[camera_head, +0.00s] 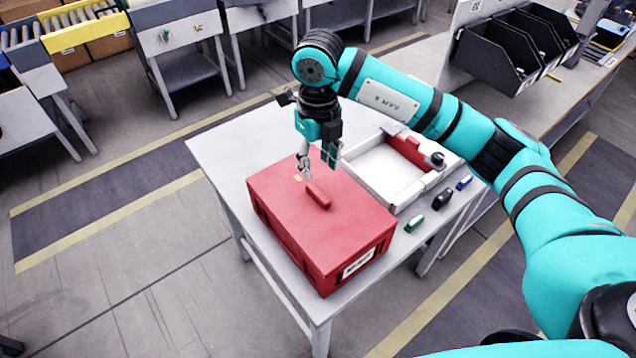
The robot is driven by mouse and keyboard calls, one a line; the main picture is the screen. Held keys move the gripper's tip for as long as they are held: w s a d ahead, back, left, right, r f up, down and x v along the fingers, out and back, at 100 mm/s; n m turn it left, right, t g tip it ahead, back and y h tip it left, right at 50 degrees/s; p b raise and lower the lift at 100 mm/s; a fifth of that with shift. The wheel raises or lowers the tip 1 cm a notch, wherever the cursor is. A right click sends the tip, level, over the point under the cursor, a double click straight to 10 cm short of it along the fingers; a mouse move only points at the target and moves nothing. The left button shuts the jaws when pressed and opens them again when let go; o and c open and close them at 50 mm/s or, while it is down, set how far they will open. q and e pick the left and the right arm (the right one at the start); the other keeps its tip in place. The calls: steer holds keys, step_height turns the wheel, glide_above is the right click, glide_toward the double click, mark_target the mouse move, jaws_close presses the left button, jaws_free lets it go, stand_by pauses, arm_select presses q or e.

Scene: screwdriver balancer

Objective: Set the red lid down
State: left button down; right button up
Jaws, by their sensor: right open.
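A red lid (315,225) with a raised red handle (318,194) lies flat on top of a red box (352,262). The box has a white label on its front end and stands on a light grey table (228,158). My right gripper (318,166) points down just above and behind the lid's handle. Its fingers are apart, with nothing seen between them. Whether a fingertip touches the lid is hard to tell. The box's inside is hidden. My left gripper is not in view.
A white tray (381,178) holding a red part stands behind and right of the box. Small green (415,223), black (442,199) and blue (464,182) items lie along the table's right side. A bench with black bins (497,58) stands at the upper right.

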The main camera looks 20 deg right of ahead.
step_height(320, 180, up, 3)
steer(key=shift+r, duration=0.1)
